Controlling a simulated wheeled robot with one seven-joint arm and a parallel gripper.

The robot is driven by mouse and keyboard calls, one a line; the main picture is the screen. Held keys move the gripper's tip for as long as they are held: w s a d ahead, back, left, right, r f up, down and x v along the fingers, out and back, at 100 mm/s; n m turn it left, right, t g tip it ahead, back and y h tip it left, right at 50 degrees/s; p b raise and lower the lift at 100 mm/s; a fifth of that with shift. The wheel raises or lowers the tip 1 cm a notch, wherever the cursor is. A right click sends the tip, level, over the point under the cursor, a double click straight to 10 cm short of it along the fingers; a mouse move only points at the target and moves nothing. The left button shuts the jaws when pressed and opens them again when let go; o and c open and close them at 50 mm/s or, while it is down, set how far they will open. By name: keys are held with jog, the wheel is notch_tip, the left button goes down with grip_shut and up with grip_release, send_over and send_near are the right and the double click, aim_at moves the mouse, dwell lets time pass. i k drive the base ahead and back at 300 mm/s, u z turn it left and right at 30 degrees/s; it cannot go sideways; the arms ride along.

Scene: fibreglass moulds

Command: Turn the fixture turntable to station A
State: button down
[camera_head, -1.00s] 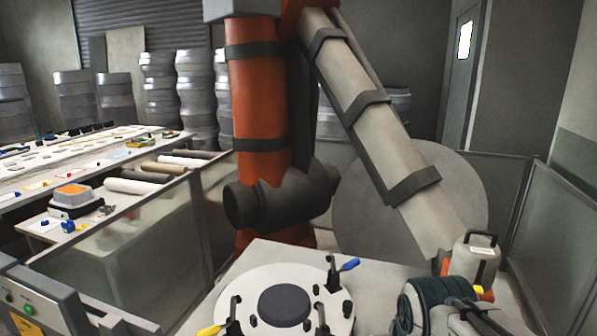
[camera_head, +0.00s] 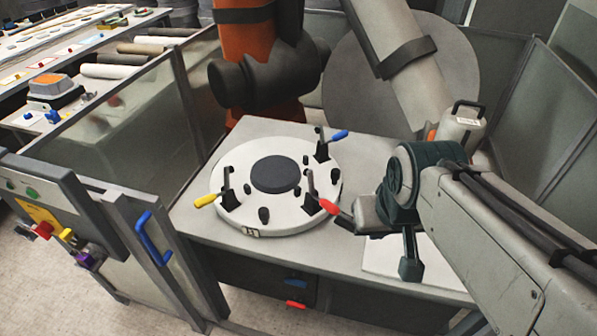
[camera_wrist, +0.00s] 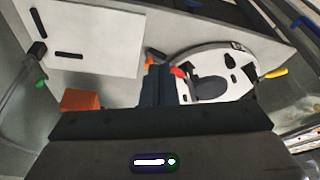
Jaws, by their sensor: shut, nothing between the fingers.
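The fixture turntable (camera_head: 285,214) is a white disc on a grey bench, with a dark round pad (camera_head: 276,174) at its middle. Clamps with yellow (camera_head: 206,200), blue (camera_head: 338,136) and red (camera_head: 330,207) handles stand around the pad. A small marker (camera_head: 251,232) sits on the front rim; its lettering is too small to read. My gripper (camera_head: 410,268) hangs right of the disc, apart from the red handle in the head view. In the wrist view the dark fingers (camera_wrist: 158,82) are together and empty, and the disc (camera_wrist: 235,88) shows to their right, partly hidden.
A white plate (camera_head: 385,258) lies on the bench under my arm. A large orange and grey robot arm (camera_head: 262,60) rises behind the turntable. A control panel (camera_head: 45,210) and gate with a blue handle (camera_head: 153,240) stand at left.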

aim_at(267, 195)
jog(key=k, duration=1.2)
jog(key=u, duration=0.95)
jog(key=i, duration=1.55)
jog(key=z, duration=1)
